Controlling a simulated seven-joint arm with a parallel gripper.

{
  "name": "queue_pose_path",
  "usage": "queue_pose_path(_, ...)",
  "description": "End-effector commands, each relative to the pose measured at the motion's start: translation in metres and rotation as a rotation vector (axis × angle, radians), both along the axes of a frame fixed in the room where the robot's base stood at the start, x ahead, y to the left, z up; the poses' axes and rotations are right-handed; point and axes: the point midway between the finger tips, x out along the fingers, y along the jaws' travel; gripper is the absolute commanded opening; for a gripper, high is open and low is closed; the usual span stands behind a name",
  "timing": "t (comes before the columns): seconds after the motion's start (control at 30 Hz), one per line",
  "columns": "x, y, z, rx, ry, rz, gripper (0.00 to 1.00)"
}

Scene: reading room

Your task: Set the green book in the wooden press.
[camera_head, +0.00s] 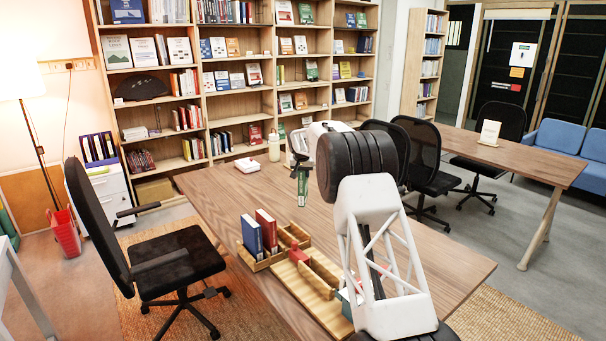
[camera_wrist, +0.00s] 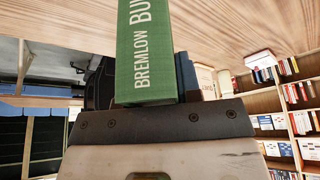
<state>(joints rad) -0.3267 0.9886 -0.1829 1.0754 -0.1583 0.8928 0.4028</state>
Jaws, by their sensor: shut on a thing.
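The green book (camera_wrist: 146,50) with white lettering on its spine is held at my gripper (camera_wrist: 150,105) in the wrist view. In the head view, the green book (camera_head: 302,190) hangs upright below my gripper (camera_head: 300,168), above the far part of the wooden table. My gripper is shut on it. Light wooden holders stand near the table's front edge. One wooden holder (camera_head: 262,264) has a blue book (camera_head: 251,236) and a red book (camera_head: 267,230) upright in it. A longer wooden piece (camera_head: 312,290) lies beside it; I cannot tell which is the press. My arm partly hides this area.
A red item (camera_head: 298,256) sits among the wooden pieces, and a teal item (camera_head: 346,303) is partly behind my arm. A white box (camera_head: 247,165) and a pale bottle (camera_head: 274,147) stand at the table's far edge. The tabletop (camera_head: 235,195) left of my gripper is clear. A black chair (camera_head: 165,260) stands at left.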

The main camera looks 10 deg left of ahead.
Motion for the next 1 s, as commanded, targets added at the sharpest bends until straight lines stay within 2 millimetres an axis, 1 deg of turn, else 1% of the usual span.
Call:
queue_pose_path(0.27, -0.005, -0.002, 0.002, 0.001, -0.001, 0.017, 0.00)
queue_pose_path(0.47, -0.020, -0.006, 0.006, 0.000, -0.001, 0.062, 0.00)
queue_pose_path(0.67, -0.044, -0.013, 0.011, 0.001, -0.001, 0.131, 0.00)
queue_pose_path(1.0, -0.095, -0.028, 0.019, 0.000, -0.001, 0.264, 0.00)
